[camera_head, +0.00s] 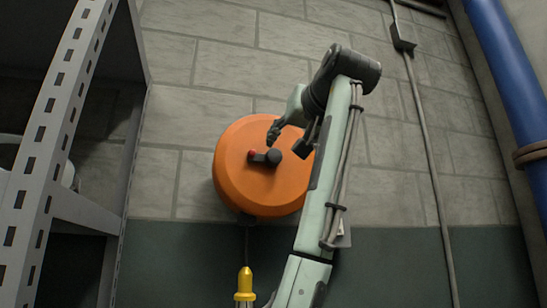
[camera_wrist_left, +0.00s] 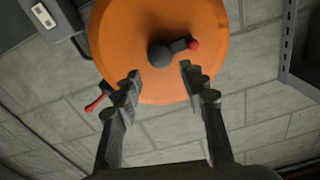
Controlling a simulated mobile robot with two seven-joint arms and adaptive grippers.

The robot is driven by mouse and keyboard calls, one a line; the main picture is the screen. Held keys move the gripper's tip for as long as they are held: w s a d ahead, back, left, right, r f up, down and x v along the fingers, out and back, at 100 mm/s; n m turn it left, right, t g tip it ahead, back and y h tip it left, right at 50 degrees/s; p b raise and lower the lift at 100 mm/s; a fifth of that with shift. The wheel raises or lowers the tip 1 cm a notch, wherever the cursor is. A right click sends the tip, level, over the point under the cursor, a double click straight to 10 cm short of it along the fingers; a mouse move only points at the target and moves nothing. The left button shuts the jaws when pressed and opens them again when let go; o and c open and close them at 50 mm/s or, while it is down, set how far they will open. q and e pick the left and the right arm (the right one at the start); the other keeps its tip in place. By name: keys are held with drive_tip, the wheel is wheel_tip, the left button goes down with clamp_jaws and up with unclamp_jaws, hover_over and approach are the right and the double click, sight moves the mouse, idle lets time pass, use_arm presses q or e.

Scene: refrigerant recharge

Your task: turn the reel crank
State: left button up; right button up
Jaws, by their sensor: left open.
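The orange reel (camera_head: 235,185) is a round drum on the block wall. Its crank (camera_head: 262,156) is a short dark arm on the reel's face with a dark round end and a red knob (camera_head: 252,154) pointing left. My left gripper (camera_head: 288,142) is open and empty, just right of the crank and above it. In the left wrist view, the crank's dark round end (camera_wrist_left: 160,55) lies just beyond the gap of my open left gripper (camera_wrist_left: 160,76). The red knob (camera_wrist_left: 194,45) shows beyond the right finger. I see no contact. My right gripper is not in view.
A grey perforated shelf frame (camera_head: 45,185) stands at the left. A yellow fitting (camera_head: 245,285) is below the reel. A blue pipe (camera_head: 510,75) and thin conduit (camera_head: 425,140) run at the right. A small red-ended part (camera_wrist_left: 95,103) shows beside the left finger in the left wrist view.

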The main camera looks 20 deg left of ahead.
sight(276, 154)
use_arm(q)
drive_tip(key=p+x, duration=0.1)
drive_tip(key=x, duration=0.6)
drive_tip(key=shift+f, duration=0.1)
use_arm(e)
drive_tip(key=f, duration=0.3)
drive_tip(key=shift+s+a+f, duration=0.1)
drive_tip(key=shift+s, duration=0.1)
use_arm(q)
drive_tip(key=shift+c, duration=0.5)
drive_tip(key=c, duration=0.8)
